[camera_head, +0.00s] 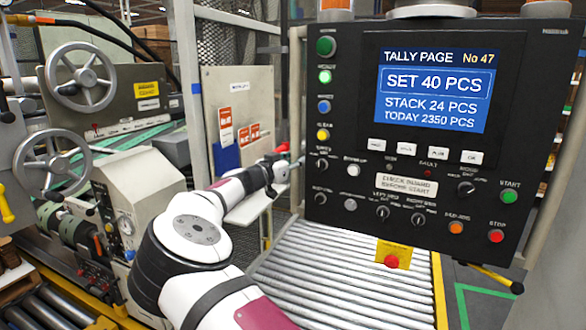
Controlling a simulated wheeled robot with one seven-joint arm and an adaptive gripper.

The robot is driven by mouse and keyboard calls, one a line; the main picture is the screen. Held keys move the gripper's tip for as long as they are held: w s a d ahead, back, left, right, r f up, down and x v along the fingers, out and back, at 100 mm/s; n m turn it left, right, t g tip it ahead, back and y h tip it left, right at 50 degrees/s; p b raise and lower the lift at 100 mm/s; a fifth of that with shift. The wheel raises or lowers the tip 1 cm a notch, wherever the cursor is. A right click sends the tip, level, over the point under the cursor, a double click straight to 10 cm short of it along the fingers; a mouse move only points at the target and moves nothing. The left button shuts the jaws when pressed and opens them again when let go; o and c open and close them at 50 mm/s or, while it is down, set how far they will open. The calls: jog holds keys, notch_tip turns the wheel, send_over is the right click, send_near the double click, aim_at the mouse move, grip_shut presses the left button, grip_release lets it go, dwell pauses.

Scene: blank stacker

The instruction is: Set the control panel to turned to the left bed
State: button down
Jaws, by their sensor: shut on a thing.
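The control panel (345,115) is a black box on the right, its face toward me. It has a blue tally screen (434,90), buttons and knobs. A pale upright handle bar (297,95) runs along its left edge. My arm reaches from the bottom centre, and my gripper (287,160) is at the lower part of this bar, shut on it. The fingertips are small and partly hidden, so the exact contact is hard to see. The panel hangs above a roller bed (335,275).
A grey machine with handwheels (80,78) stands on the left. A yellow plate with a red button (393,255) hangs below the panel. More rollers (55,295) lie at the bottom left.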

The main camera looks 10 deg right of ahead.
jog(key=shift+w+d+f+m+g+h+b, duration=0.15)
jog(key=shift+w+d+b, duration=0.25)
jog(key=shift+w+b, duration=0.4)
jog(key=shift+w+d+r+m+g+h+b, duration=0.2)
jog(key=shift+w+d+b, duration=0.25)
jog(key=shift+b, duration=0.6)
jog(key=w+b+x, duration=0.1)
jog(key=b+x, duration=0.4)
jog(key=x, duration=0.1)
jog(key=shift+a+b, duration=0.4)
jog(key=shift+a, duration=0.05)
jog(key=c, duration=1.5)
grip_release()
jog(key=shift+c, duration=0.2)
jog(key=v, duration=1.2)
